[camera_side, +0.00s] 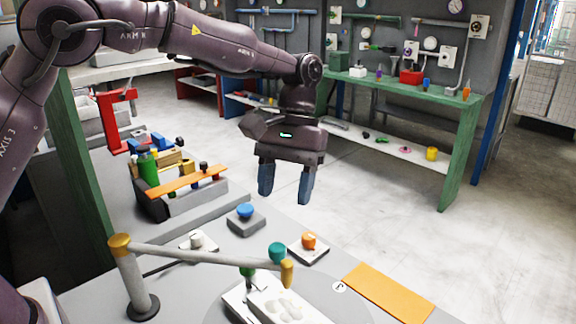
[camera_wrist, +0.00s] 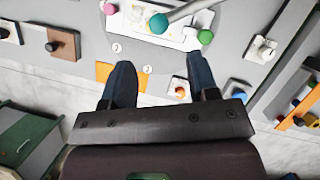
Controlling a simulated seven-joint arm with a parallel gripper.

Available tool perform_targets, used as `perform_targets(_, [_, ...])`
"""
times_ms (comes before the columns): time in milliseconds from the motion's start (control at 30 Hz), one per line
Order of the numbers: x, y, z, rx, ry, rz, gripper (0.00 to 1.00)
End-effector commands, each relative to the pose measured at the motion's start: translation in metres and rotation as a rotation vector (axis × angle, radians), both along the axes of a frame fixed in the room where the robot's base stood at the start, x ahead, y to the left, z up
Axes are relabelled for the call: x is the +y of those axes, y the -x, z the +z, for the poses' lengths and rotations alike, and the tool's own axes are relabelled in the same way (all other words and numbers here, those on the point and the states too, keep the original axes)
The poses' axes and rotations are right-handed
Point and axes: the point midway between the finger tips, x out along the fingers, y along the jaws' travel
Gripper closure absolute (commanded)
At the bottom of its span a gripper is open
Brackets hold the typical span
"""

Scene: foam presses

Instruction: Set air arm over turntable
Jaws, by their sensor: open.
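The air arm is a grey bar (camera_side: 200,254) on an upright post (camera_side: 133,285) with a yellow cap, at the front left in the side view. Its free end carries a teal knob (camera_side: 277,251) and an orange tip. That end appears above a white tray (camera_side: 262,308) on the round grey turntable (camera_side: 340,303), which is cut off by the lower frame edge. The teal knob also shows in the wrist view (camera_wrist: 158,23). My gripper (camera_side: 286,196) is open and empty, pointing down, above and behind the bar's end, apart from it.
A blue button (camera_side: 245,211) and an orange button (camera_side: 308,240) stand on the table behind the bar. An orange strip (camera_side: 388,292) lies at the right edge. A rack with an orange bar (camera_side: 188,187) stands at the left.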

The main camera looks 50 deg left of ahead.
Motion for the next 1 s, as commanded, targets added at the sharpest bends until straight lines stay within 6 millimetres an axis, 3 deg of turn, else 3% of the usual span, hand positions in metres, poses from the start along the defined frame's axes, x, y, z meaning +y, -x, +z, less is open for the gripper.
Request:
perform_targets(100, [0.003, -0.007, 0.017, -0.002, 0.0, 0.001, 0.46])
perform_targets(300, [0.005, -0.011, 0.03, 0.0, -0.001, 0.002, 0.46])
perform_targets(667, [0.006, -0.012, 0.031, -0.006, 0.005, -0.011, 0.46])
perform_targets(767, [0.007, -0.017, 0.02, -0.051, 0.013, -0.059, 0.46])
perform_targets(867, [0.013, -0.008, 0.006, -0.083, 0.014, -0.119, 0.46])
perform_targets(1000, [0.032, 0.018, 0.015, -0.19, 0.014, -0.203, 0.46])
